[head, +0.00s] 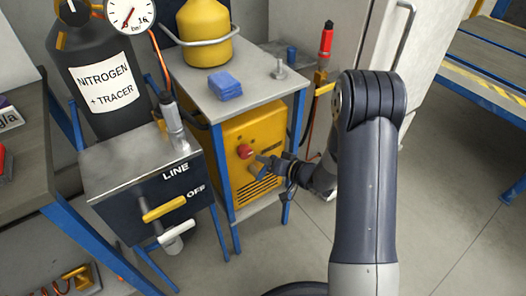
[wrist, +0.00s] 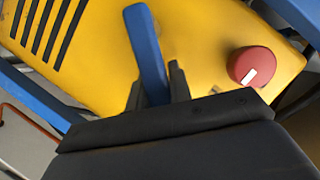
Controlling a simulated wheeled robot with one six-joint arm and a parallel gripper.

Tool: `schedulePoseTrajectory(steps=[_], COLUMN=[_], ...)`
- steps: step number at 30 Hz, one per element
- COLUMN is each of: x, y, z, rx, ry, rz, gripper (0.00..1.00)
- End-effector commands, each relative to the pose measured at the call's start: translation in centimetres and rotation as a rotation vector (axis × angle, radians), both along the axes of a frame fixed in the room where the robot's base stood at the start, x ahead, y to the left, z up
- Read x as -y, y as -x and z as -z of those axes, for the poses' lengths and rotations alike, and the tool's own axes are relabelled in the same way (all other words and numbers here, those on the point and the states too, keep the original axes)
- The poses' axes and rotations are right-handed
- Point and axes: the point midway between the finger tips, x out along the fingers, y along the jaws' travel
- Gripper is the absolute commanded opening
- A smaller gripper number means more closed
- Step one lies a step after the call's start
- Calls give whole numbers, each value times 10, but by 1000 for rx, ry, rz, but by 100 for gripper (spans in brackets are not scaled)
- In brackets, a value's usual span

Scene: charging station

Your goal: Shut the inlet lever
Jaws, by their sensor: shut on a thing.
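A blue lever (wrist: 147,45) stands out from the front of a yellow machine (head: 246,128). In the wrist view it rises between the two dark fingers of my gripper (wrist: 153,84), which is shut on it. In the head view my gripper (head: 268,164) reaches the machine's front from the right, just below the red knob (head: 245,151). The red knob, with a white mark, also shows right of the lever in the wrist view (wrist: 256,66). No label for the lever is readable, and its lower part is hidden by my gripper.
A dark box (head: 140,192) marked LINE and OFF, with a yellow handle (head: 164,208) and a white handle (head: 176,232), stands to the left. Blue table legs (head: 220,185) frame the machine. A blue sponge-like block (head: 225,86) lies on the table above. Floor at right is clear.

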Motion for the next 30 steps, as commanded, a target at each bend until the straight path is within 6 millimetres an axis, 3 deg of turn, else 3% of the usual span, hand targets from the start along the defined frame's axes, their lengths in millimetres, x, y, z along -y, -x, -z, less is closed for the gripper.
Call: schedulePoseTrajectory(steps=[18, 30], x=[16, 18], y=[-10, -12], z=[30, 43], rx=[-322, -459], ry=[-476, -680], rz=[1, 2], gripper=[0, 0])
